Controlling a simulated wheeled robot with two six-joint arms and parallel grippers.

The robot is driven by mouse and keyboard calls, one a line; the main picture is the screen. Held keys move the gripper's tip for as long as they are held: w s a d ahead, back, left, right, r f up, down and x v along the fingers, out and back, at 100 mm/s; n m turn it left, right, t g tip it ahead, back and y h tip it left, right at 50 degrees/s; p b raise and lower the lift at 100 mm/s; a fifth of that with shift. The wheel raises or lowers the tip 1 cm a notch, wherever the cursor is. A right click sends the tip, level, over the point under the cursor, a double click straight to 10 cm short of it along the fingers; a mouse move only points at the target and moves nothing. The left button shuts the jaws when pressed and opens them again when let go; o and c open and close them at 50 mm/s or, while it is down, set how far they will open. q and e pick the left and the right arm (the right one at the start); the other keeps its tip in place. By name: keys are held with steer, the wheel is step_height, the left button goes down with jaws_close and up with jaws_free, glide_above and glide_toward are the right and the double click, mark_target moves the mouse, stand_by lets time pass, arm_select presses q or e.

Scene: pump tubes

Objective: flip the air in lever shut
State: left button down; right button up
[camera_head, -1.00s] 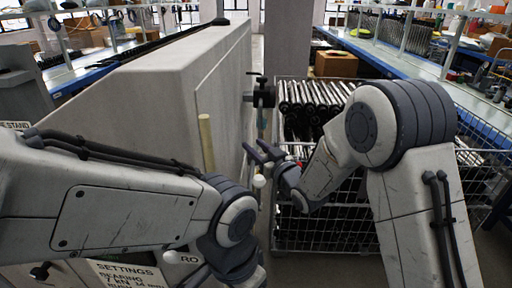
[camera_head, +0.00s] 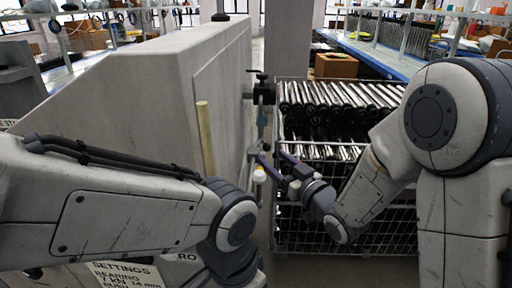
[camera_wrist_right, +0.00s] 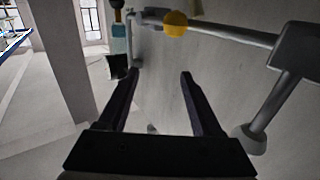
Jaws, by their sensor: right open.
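My right gripper (camera_head: 272,160) is beside the grey machine's right side, its jaws open with nothing between them. In the right wrist view its two dark fingers (camera_wrist_right: 158,76) stand apart, pointing along the machine wall. A yellow ball knob (camera_wrist_right: 175,23) on a grey rod (camera_wrist_right: 225,33) shows beyond the fingertips, apart from them. A pale ball (camera_head: 259,176) shows just below the fingers in the head view. A dark fitting with a black handle (camera_head: 260,93) is on the machine side. I cannot tell which part is the air in lever. My left gripper is out of view.
The grey machine (camera_head: 150,75) stands at left with a tan rod (camera_head: 205,137) on its side. A wire crate (camera_head: 300,245) of metal tubes is close behind and right of my right gripper. A grey pillar (camera_wrist_right: 65,55) shows in the wrist view.

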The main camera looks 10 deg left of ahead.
steer(key=shift+s+d, duration=0.3)
steer(key=shift+s, duration=0.1)
